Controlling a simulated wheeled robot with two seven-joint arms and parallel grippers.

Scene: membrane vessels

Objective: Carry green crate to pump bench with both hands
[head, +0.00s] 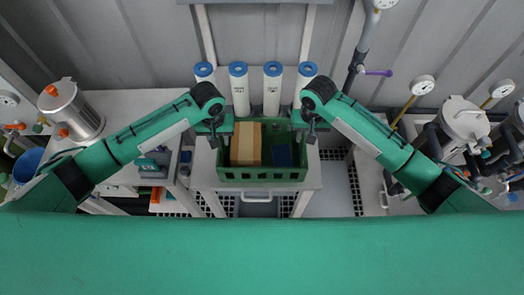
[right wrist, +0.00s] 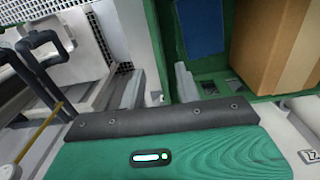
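The green crate (head: 262,176) stands on a light grey bench top in the middle of the head view. It holds a brown cardboard box (head: 246,145) and a dark blue item (head: 283,156). My left gripper (head: 214,137) is at the crate's left end wall, and my right gripper (head: 309,132) is at its right end wall. In the right wrist view, the crate's green wall (right wrist: 164,40) runs down to my right gripper, with a grey finger beside it. The fingertips are mostly hidden, so I cannot tell whether either gripper is closed on the wall.
White cylinders with blue caps (head: 239,90) stand behind the crate. A left-hand bench (head: 120,100) bears a steel vessel (head: 72,108). Steel vessels (head: 463,118), gauges and pipes crowd the right side. A blue bucket (head: 27,165) is at far left. Grated floor shows between the benches.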

